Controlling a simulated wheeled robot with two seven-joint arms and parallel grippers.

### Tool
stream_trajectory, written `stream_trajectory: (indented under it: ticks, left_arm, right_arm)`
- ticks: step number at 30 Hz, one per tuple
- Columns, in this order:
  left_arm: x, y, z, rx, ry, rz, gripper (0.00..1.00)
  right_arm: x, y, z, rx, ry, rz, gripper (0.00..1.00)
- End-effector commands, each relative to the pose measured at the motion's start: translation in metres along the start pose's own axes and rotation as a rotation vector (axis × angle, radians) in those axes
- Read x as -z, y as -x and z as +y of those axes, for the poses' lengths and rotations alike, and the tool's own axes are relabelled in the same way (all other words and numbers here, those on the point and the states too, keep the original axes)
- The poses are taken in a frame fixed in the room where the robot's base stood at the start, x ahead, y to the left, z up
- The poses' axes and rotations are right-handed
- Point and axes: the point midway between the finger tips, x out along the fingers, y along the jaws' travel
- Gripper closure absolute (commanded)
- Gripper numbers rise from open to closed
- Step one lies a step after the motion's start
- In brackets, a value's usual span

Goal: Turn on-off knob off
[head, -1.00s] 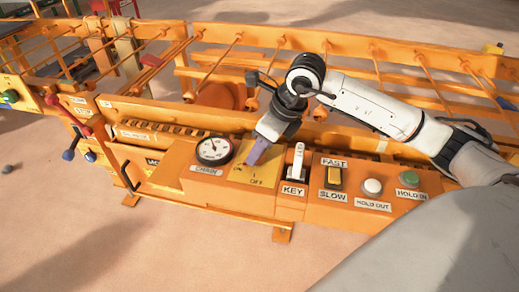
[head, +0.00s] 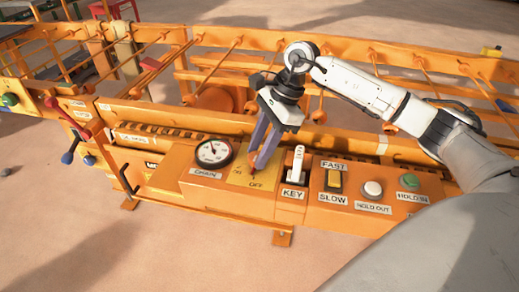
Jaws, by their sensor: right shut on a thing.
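The yellow on-off plate (head: 235,179) sits on the orange control box, with ON lettering at its left and OFF at its lower right. My right gripper (head: 257,167) reaches down onto this plate from above. Its two purple fingers stand slightly apart and are shut on the on-off knob, which is mostly hidden between the fingertips. I cannot tell which way the knob points. My left gripper is not in view.
A round gauge (head: 213,152) stands just left of the plate. The white key switch (head: 297,164) is close on the right, followed by the FAST/SLOW switch (head: 334,179), a white button (head: 373,188) and a green button (head: 410,181). Orange rails run behind.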

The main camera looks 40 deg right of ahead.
Motion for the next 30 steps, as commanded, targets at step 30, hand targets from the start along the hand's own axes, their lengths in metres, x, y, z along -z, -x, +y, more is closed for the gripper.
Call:
stream_trajectory:
  ticks: [30]
  left_arm:
    - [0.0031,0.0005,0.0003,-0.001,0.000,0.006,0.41]
  right_arm:
    - [-0.0003,0.0004,-0.0018,-0.072,0.181,0.001,0.54]
